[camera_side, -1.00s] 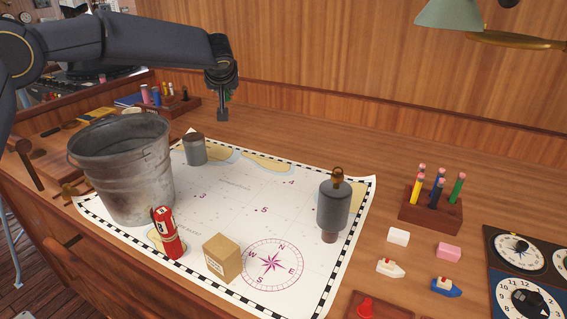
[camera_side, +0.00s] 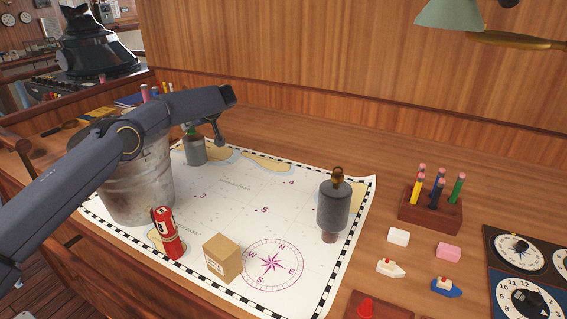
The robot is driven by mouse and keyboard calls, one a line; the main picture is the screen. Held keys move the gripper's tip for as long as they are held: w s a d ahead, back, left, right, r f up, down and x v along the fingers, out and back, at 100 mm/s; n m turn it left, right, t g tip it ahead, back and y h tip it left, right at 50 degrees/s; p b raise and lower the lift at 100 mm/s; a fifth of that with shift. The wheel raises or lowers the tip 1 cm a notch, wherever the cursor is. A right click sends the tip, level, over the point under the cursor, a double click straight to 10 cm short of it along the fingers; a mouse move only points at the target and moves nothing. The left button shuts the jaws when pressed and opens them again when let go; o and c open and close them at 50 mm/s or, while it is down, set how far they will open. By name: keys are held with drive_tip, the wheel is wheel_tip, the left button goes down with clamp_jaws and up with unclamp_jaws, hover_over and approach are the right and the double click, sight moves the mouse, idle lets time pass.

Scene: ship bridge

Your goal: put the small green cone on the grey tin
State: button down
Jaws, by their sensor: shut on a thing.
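The grey tin (camera_side: 195,151) stands upright on the chart's far left part, behind and to the right of the bucket. A small patch of the green cone (camera_side: 190,132) shows at the tin's top, just under my arm. My gripper (camera_side: 207,128) is over the tin, shut on the cone. My arm hides most of the gripper and the upper part of the cone. I cannot tell whether the cone's base touches the tin's lid.
The metal bucket (camera_side: 143,190) stands close by, partly behind my arm. The chart's middle (camera_side: 262,200) is clear.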

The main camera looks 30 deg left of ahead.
drive_tip(key=shift+f, duration=0.5)
drive_tip(key=shift+f, duration=0.2)
drive_tip(key=c, duration=1.1)
unclamp_jaws()
